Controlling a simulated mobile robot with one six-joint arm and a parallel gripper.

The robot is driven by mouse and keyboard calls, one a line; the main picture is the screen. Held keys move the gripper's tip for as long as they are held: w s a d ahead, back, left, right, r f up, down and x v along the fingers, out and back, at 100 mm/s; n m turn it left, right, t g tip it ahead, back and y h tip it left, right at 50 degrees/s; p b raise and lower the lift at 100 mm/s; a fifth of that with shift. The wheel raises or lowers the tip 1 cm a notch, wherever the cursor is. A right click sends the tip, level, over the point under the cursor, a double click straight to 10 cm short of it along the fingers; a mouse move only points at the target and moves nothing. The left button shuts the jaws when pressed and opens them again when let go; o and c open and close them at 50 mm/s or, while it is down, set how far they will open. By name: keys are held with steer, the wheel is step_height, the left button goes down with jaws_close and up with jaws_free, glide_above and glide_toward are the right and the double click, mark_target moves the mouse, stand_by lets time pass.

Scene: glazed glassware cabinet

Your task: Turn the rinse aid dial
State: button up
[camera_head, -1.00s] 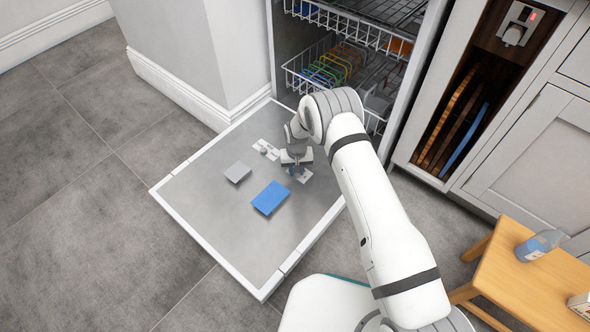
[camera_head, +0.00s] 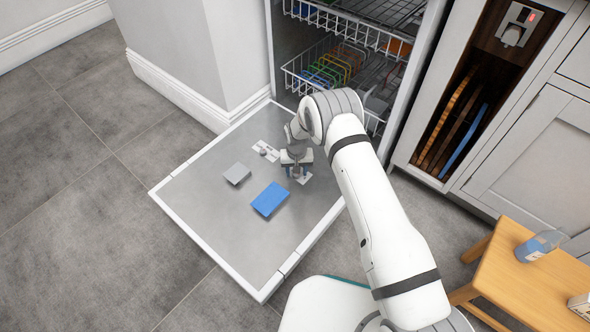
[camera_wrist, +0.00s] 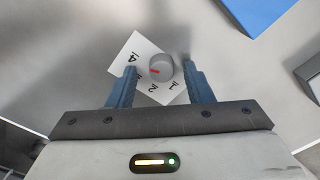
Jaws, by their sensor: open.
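The dial (camera_wrist: 160,68) is a small grey round knob with a red mark. It sits on a white plate (camera_wrist: 142,47) with black numerals; 4, 2 and 1 show, and part of the plate is behind my left finger. The red mark lies on the knob's left side in the wrist view. My gripper (camera_wrist: 160,75) is open, one blue finger on each side of the knob, with gaps between. In the head view my gripper (camera_head: 296,172) is low over the open door (camera_head: 215,235), hiding the knob; a corner of the plate (camera_head: 304,179) shows.
A blue flap (camera_head: 270,198) and a grey square flap (camera_head: 236,173) are on the door. Wire racks (camera_head: 345,75) stand behind. A wooden stool (camera_head: 520,275) holding a bottle (camera_head: 538,246) is at right.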

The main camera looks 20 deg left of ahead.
step_height(320, 180, up, 8)
steer(key=p, duration=0.3)
steer(key=shift+f, duration=0.1)
stand_by(0.6)
